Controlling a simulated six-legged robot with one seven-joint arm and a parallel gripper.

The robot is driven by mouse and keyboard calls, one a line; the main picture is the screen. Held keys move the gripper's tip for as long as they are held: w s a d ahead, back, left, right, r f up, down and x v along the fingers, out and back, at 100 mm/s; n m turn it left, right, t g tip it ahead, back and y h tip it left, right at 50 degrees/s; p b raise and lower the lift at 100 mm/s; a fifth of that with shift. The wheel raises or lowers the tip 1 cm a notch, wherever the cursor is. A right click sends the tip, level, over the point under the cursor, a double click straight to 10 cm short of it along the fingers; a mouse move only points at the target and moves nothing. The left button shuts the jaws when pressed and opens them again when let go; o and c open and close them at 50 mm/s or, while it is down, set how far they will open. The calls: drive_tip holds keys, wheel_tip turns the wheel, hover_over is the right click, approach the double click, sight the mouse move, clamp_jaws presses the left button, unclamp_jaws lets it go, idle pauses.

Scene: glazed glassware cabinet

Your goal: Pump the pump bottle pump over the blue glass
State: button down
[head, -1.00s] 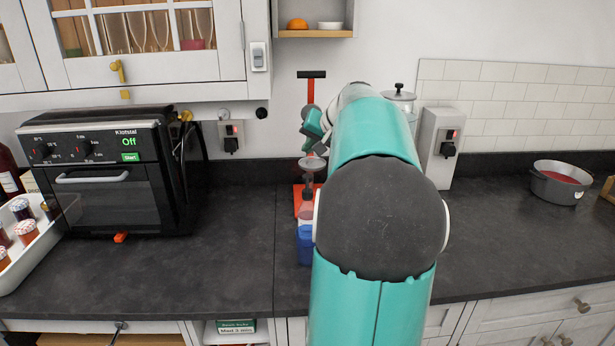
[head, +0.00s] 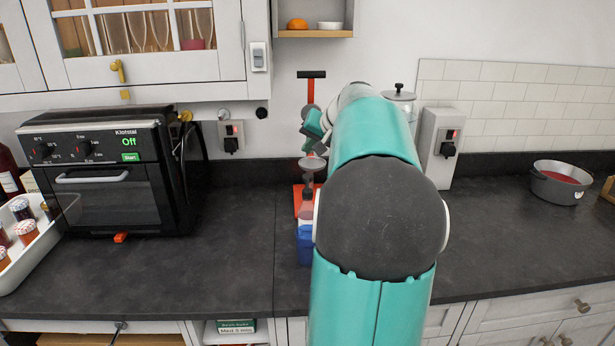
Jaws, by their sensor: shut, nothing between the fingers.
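The blue glass (head: 304,246) stands on the dark counter, just left of my arm. The pump bottle (head: 306,211), pinkish with a dark collar, shows just behind and above the glass; its lower part is hidden by the glass and my arm. My arm reaches forward over the counter and hides much of this spot. My gripper (head: 310,180) points down above the pump bottle, shut, with nothing between its fingers. It is small and partly hidden, so I cannot tell whether it touches the pump head.
A red stand (head: 298,196) with a black T-handle (head: 311,74) rises behind the bottle. A black oven (head: 108,190) and a white tray (head: 28,253) of jars are left. A grey pot (head: 559,186) is far right. The counter between oven and glass is clear.

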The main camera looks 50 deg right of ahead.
sight(310, 177)
drive_tip(key=shift+r, duration=0.1)
idle(0.4)
wheel_tip(310, 177, up, 4)
drive_tip(key=shift+f, duration=0.2)
drive_tip(key=shift+f, duration=4.45)
drive_tip(key=shift+f, duration=0.15)
drive_tip(key=shift+f, duration=0.25)
